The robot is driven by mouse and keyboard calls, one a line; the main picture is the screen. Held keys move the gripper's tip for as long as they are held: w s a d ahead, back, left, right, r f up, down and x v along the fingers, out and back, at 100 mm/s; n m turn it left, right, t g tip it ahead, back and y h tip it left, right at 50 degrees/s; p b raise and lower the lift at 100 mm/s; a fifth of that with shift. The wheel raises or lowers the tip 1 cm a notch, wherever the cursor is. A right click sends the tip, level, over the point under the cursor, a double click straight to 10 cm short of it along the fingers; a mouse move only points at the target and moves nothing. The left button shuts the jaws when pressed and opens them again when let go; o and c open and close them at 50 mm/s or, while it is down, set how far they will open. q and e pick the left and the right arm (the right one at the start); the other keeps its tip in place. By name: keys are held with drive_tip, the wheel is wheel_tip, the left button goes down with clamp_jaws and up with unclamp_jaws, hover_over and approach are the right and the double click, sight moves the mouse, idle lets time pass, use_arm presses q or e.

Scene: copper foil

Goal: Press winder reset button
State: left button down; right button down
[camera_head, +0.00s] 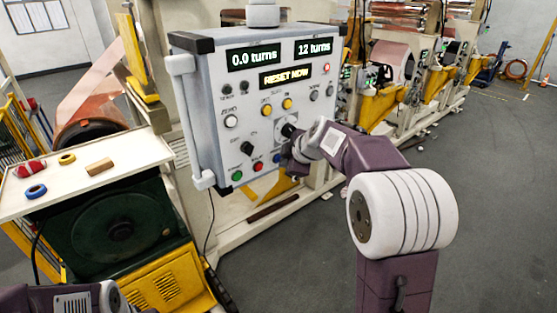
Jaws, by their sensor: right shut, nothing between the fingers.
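The winder control panel (210,80) is a grey box facing me, with a display reading "0.0 turns", "12 turns" and "RESET NOW" (285,77). A white button (231,122) is at its left, its label seeming to read "ZERO". Lower down are green (237,176), red (258,167) and blue (277,158) buttons and black knobs (247,148). I cannot make out which button is labelled reset. My right gripper (288,155) is shut and empty, close in front of the panel's lower right; contact cannot be told. My left arm shows only at the bottom left corner, its gripper outside the view.
A cream tabletop (130,150) at left holds blue (36,191) and yellow (67,158) rings, a red item (31,169) and a tan block (100,166). A handle bar (186,120) runs down the panel's left side. Grey floor (490,200) at right is clear.

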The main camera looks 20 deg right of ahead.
drive_tip(key=shift+w+a, duration=0.15)
drive_tip(key=shift+w, duration=0.3)
idle(0.7)
drive_tip(key=shift+s, duration=0.1)
drive_tip(key=shift+s+d+b, duration=0.25)
drive_tip(key=shift+s+b, duration=0.5)
drive_tip(key=shift+b, duration=0.05)
drive_tip(key=s+b, duration=0.1)
drive_tip(key=s+d+b, duration=0.1)
drive_tip(key=s, duration=0.1)
drive_tip(key=s+b, duration=0.1)
drive_tip(key=b, duration=0.1)
drive_tip(key=shift+s+d, duration=0.35)
